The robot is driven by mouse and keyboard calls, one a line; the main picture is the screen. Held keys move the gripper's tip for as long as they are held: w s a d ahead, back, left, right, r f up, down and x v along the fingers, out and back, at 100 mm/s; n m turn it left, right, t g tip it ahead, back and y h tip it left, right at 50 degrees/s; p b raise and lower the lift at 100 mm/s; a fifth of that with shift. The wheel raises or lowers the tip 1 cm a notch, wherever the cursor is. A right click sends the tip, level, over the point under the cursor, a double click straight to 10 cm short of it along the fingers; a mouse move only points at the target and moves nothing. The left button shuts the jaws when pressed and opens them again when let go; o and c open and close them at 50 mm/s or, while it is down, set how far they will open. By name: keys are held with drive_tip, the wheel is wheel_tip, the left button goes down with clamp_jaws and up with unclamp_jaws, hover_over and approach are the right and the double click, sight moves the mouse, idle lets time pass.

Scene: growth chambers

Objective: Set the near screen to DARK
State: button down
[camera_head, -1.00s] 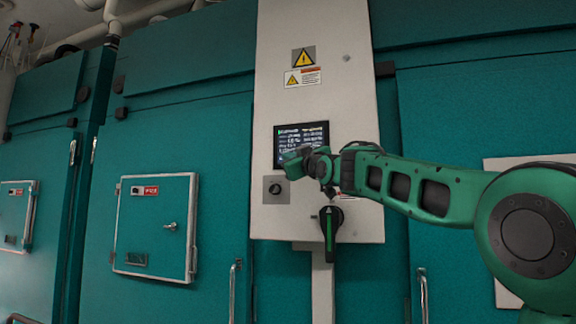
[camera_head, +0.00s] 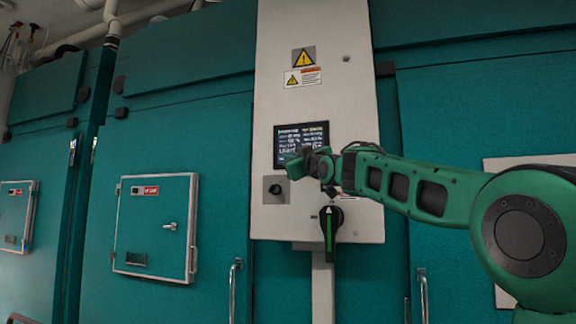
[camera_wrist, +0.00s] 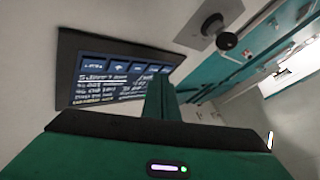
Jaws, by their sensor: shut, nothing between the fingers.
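The near screen (camera_head: 301,140) is a dark display with rows of small light text, set in a pale upright panel. Its text is too small to read for certain. In the wrist view the screen (camera_wrist: 115,75) appears tilted at left, with a row of blue boxes along one edge. My gripper (camera_head: 296,166) is shut and empty, just in front of the screen's lower edge. In the wrist view its green fingers (camera_wrist: 160,97) overlap the screen's right end. Whether the tip touches the screen I cannot tell.
A black round knob (camera_head: 275,189) on a grey plate sits below the screen. A larger black handle with a green mark (camera_head: 330,228) is lower on the panel (camera_head: 281,222). Yellow warning signs (camera_head: 303,57) are above. Teal chamber doors flank the panel.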

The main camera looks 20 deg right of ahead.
drive_tip(key=shift+w+d, duration=0.2)
idle(0.3)
idle(0.3)
drive_tip(key=shift+s+a, duration=0.5)
drive_tip(key=shift+s, duration=0.1)
drive_tip(key=shift+s, duration=0.1)
drive_tip(key=s+a, duration=0.1)
drive_tip(key=s, duration=0.1)
drive_tip(key=s+a, duration=0.1)
drive_tip(key=a, duration=0.1)
drive_tip(key=shift+s, duration=0.4)
drive_tip(key=shift+d, duration=0.1)
idle(3.0)
